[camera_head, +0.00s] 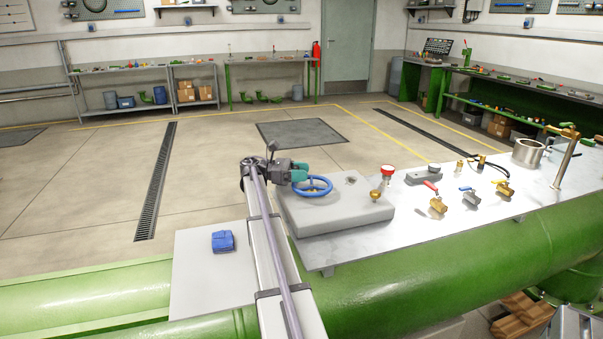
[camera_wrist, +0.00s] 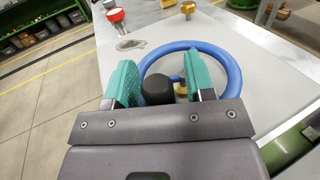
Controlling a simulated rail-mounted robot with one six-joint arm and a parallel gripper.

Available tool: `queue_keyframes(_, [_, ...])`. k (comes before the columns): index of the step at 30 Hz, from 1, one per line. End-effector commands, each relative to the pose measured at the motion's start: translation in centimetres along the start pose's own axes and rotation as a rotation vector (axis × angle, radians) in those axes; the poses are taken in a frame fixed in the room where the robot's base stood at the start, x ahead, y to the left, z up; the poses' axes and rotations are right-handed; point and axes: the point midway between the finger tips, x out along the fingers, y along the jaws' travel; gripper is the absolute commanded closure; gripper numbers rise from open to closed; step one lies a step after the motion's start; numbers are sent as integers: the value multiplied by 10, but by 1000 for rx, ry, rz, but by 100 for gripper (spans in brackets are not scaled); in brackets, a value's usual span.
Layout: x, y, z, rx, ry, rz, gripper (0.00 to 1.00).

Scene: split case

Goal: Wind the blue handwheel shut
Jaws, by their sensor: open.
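The blue handwheel (camera_head: 317,193) stands on top of a grey block (camera_head: 350,218) at the left end of the bench top. It also shows in the wrist view (camera_wrist: 233,70) as a blue ring with a spoke. A black round knob (camera_wrist: 157,90) stands between the fingers, with a gap to at least the right one. The fingers hide part of the rim.
On the bench top, right of the block, are a red-topped fitting (camera_head: 387,172), brass valves (camera_head: 438,204) and a metal pot (camera_head: 527,153). A blue folded cloth (camera_head: 222,241) lies on a pale plate to the left. Large green pipes (camera_head: 430,270) run along the front.

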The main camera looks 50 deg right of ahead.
Motion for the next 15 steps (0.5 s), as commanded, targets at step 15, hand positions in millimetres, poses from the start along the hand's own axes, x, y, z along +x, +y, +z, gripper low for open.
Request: queue_keyframes(15, [-66,2,0,0,0,2,51])
